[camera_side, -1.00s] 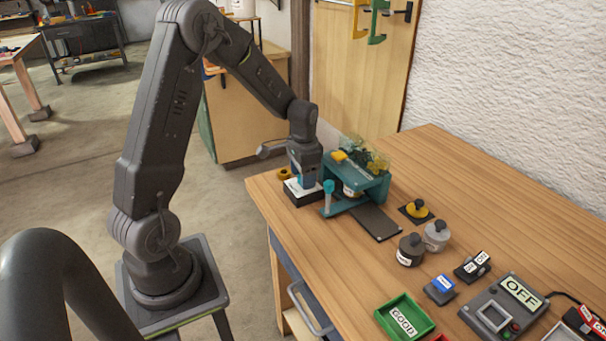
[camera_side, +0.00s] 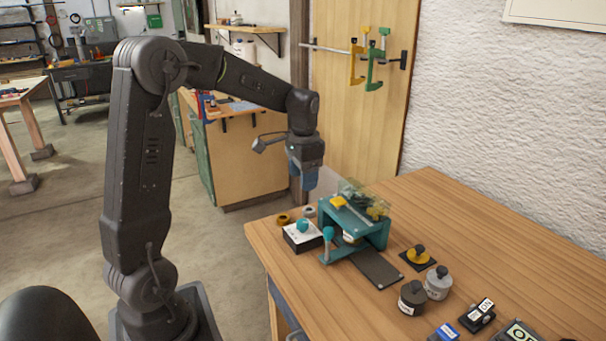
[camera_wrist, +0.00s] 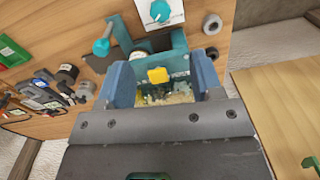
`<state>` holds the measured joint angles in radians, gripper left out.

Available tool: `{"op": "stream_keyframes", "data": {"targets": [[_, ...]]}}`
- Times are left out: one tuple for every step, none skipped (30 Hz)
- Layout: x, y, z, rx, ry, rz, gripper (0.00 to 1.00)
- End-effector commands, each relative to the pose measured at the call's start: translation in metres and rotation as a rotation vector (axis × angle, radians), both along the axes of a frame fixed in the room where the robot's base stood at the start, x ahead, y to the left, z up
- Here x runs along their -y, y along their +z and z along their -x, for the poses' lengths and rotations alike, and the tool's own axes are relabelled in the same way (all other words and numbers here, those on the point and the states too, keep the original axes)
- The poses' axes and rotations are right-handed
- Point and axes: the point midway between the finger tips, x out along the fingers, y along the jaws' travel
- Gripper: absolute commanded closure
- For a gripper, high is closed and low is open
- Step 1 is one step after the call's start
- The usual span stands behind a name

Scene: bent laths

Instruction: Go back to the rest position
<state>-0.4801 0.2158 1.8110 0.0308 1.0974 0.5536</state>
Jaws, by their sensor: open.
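My gripper (camera_side: 305,180) hangs in the air above the back left part of the workbench, pointing down, clear of everything below it. In the wrist view its two blue fingers (camera_wrist: 162,85) stand apart with nothing held between them. Below it is a white-topped box with a teal knob (camera_side: 302,236). To the right of that box stands a teal press-like fixture (camera_side: 372,232) with a teal-topped lever, a yellow block and a clear cover. In the wrist view the yellow block (camera_wrist: 158,75) shows between the fingers, farther off.
The wooden workbench (camera_side: 450,215) also carries a dark weight (camera_side: 412,298), a grey weight (camera_side: 438,283), a yellow knobbed piece (camera_side: 417,256) and an ON switch (camera_side: 478,315). Yellow and green clamps (camera_side: 375,60) hang on the door behind. The air around my gripper is free.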

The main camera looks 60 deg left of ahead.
Motion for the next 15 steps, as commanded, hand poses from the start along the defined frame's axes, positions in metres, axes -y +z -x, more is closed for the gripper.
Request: {"op": "stream_keyframes", "data": {"targets": [[0.000, 0.002, 0.000, 0.000, 0.000, 0.000, 0.40], [0.000, 0.002, 0.000, 0.000, 0.000, 0.000, 0.40], [0.000, 0.003, 0.000, 0.000, 0.000, 0.000, 0.40], [0.000, 0.003, 0.000, 0.000, 0.000, 0.000, 0.40], [0.000, 0.003, 0.000, 0.000, 0.000, 0.000, 0.40], [0.000, 0.003, 0.000, 0.000, 0.000, 0.000, 0.40], [0.000, 0.003, 0.000, 0.000, 0.000, 0.000, 0.40], [0.000, 0.003, 0.000, 0.000, 0.000, 0.000, 0.40], [0.000, 0.003, 0.000, 0.000, 0.000, 0.000, 0.40], [0.001, 0.003, 0.000, 0.001, 0.000, 0.000, 0.40], [0.002, 0.004, 0.001, 0.003, -0.001, -0.001, 0.40], [0.005, 0.006, 0.002, 0.008, -0.001, -0.003, 0.40], [0.009, 0.008, 0.003, 0.016, -0.001, -0.007, 0.40], [0.014, 0.012, 0.004, 0.025, -0.002, -0.010, 0.40], [0.023, 0.017, 0.008, 0.040, 0.001, -0.016, 0.40]]}}
